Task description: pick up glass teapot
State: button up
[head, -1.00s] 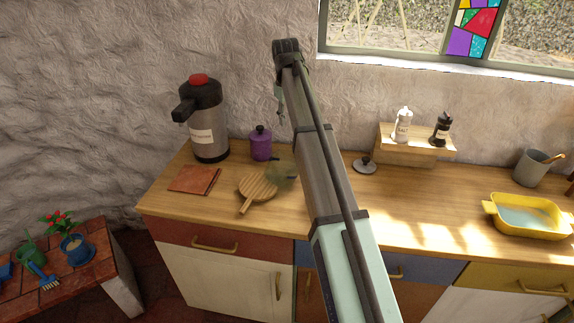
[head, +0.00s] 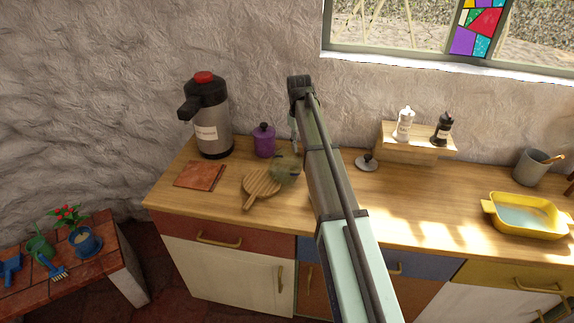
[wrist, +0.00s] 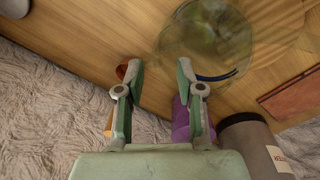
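The glass teapot (head: 286,170) is see-through and greenish. It stands on the wooden counter beside the round wooden board, partly hidden by my arm in the head view. In the wrist view the teapot (wrist: 208,38) is at the top, just beyond and to the right of my fingertips. My gripper (wrist: 157,70) is open with nothing between its fingers. The right fingertip overlaps the lower left edge of the teapot in the picture; I cannot tell whether they touch. In the head view my arm hides most of the gripper.
A purple pot (head: 264,140) and a tall pump flask (head: 208,118) stand behind the teapot. The wooden board (head: 261,186) and a red-brown slab (head: 200,175) lie left. A grey lid (head: 367,162) lies right, before a small shelf (head: 415,142). A yellow dish (head: 527,216) is farther right.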

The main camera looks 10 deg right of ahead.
aim_at(301, 152)
jog(key=shift+w+d+f+p, duration=0.15)
jog(key=shift+f+p, duration=0.95)
jog(key=shift+f, duration=1.55)
grip_shut()
